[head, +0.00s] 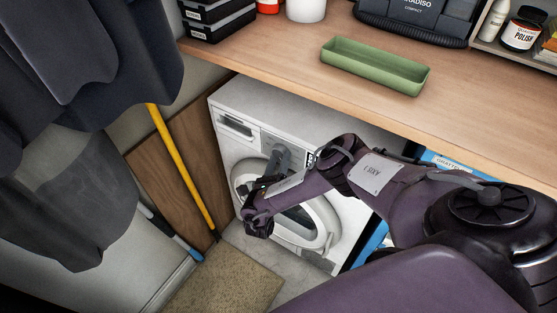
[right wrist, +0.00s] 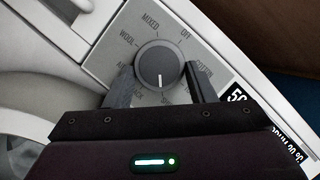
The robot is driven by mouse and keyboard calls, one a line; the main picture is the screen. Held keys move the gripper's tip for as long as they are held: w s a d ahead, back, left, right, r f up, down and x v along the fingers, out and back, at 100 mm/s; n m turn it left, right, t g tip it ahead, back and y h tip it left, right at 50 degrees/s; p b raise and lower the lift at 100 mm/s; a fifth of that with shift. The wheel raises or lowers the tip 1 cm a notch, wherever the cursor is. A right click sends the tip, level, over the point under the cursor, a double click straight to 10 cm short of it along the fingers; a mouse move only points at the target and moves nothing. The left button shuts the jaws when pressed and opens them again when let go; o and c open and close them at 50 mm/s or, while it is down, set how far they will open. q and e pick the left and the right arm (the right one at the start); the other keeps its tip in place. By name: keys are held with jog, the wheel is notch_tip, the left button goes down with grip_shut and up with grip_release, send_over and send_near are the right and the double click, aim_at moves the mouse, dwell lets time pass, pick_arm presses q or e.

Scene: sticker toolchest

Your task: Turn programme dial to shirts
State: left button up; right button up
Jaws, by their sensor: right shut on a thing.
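The white washing machine (head: 315,108) stands under the wooden worktop in the head view. Its programme dial (right wrist: 158,62) is a dark round knob on a grey panel in the right wrist view. Its pale pointer line points down in that picture, toward a label starting with S that my gripper mostly hides. WOOL, MIXED and OFF are readable around it; other labels are partly covered. My right gripper (right wrist: 161,86) is shut on the dial, one finger on each side. In the head view my right gripper (head: 285,158) is at the panel and hides the dial. My left gripper is out of view.
A green tray (head: 376,72) and a dark case (head: 415,20) sit on the worktop (head: 290,55) above. Dark clothes (head: 80,110) hang at the left. A yellow pole (head: 180,165) leans beside the machine. A speckled mat (head: 225,280) lies on the floor.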

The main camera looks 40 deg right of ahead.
jog(key=o, duration=1)
jog(key=shift+c, duration=0.2)
jog(key=p+v, duration=0.4)
jog(key=v, duration=0.3)
jog(key=shift+s+a, duration=0.2)
jog(key=shift+a, duration=0.1)
jog(key=shift+f, duration=0.15)
